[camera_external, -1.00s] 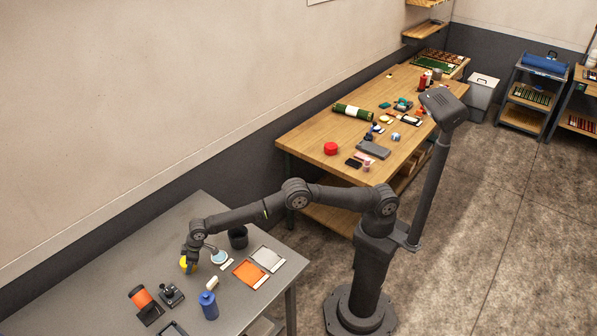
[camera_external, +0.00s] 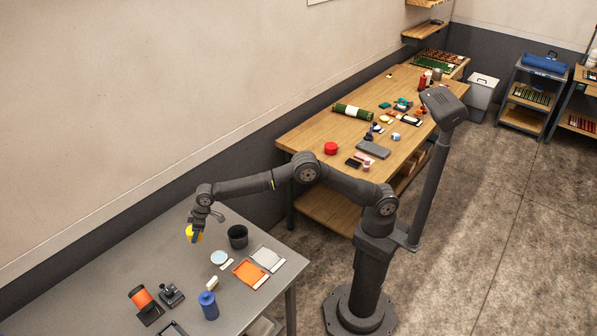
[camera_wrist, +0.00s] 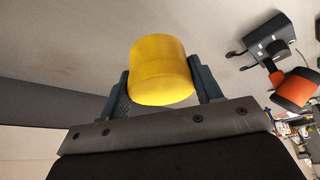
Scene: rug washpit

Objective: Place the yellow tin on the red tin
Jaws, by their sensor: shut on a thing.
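A green roll (camera_external: 352,112) and several small items lie on the wooden table.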

